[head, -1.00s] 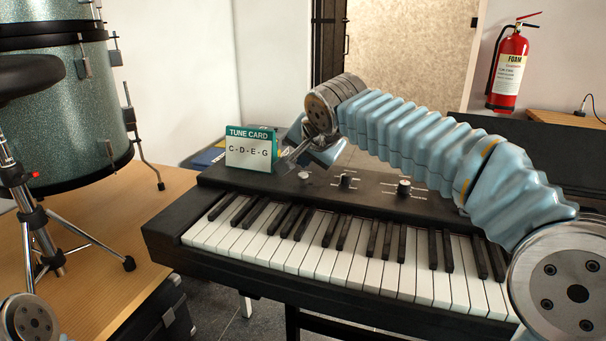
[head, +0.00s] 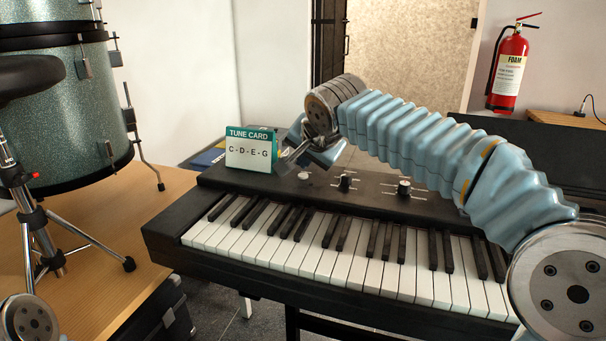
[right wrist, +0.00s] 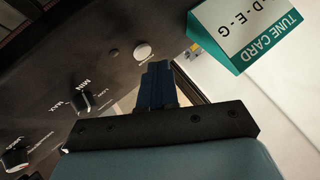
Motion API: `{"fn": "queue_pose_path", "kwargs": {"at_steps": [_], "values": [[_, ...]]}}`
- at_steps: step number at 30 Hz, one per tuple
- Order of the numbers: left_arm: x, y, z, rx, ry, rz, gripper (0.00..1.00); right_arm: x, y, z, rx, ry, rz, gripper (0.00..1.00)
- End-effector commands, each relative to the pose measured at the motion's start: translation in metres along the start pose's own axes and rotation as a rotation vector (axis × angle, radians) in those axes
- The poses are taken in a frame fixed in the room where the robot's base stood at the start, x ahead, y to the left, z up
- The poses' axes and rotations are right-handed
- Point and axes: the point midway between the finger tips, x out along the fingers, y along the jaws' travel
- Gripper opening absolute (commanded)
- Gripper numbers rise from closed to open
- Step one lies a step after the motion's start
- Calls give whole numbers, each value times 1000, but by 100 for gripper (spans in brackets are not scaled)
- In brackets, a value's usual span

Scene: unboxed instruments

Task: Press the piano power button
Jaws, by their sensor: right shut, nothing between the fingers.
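The black piano (head: 225,177) has a control panel behind its keys. A pale round button (head: 303,176) sits at the panel's left part; it also shows in the right wrist view (right wrist: 143,51), with small lettering beside it that I cannot read. My right gripper (head: 284,162) is above the panel's back left part, close to the button and beside the tune card. Its shut, empty fingers (right wrist: 157,66) point toward the button in the right wrist view; I cannot tell whether they touch it. My left gripper is out of view.
The tune card (head: 251,151) stands on the panel left of the button. Two dark knobs, one (head: 345,182) nearer and one (head: 404,187) farther right, rise from the panel. A drum kit (head: 70,110) stands on the left. A fire extinguisher (head: 508,72) hangs on the wall.

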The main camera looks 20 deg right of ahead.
Motion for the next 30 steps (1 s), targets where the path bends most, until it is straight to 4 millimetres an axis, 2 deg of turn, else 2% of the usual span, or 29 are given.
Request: {"fn": "queue_pose_path", "kwargs": {"at_steps": [14, 23, 30], "values": [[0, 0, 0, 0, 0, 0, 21, 0, 0, 0, 0, 0, 0, 0], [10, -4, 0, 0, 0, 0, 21, 7, 5, 5, 0, 0, 0, 0], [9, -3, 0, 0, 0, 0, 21, 6, 4, 4, 0, 0, 0, 0]]}}
